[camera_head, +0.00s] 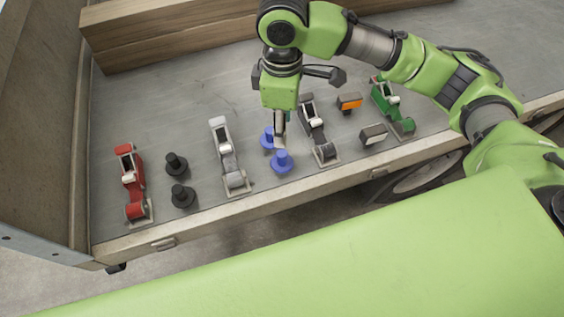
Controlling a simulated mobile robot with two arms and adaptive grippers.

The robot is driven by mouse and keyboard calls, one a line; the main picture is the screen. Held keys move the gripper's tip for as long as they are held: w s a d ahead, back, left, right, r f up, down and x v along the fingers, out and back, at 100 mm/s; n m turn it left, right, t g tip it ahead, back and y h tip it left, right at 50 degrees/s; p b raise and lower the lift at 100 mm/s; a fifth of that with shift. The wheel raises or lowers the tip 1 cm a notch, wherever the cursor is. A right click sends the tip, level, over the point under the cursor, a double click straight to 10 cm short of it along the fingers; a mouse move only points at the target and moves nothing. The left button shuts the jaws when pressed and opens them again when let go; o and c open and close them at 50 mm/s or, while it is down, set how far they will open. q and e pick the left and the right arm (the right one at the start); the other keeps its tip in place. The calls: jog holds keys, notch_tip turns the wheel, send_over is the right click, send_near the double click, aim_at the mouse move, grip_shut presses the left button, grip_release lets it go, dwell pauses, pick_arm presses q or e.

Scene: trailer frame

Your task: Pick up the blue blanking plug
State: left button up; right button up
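Two blue blanking plugs stand close together near the front edge of the trailer bed: one behind (267,140) and one in front (281,163). My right arm reaches in from the right, and my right gripper (280,138) points down between and over the plugs. A pale finger overlaps the gap between them in the picture. Whether it touches either plug cannot be told. The finger opening is too small and partly hidden to judge. My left gripper is out of view.
Red (131,185), silver (228,158), dark grey (318,132) and green (392,108) clamps stand in a row. Two black plugs (181,195) are at left. Orange (349,101) and white (373,135) lamps are at right. Wooden beams (160,30) lie behind.

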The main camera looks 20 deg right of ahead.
aim_at(282, 154)
jog(key=f, duration=1.3)
jog(key=shift+w+f, duration=0.3)
jog(key=shift+w, duration=0.1)
grip_shut()
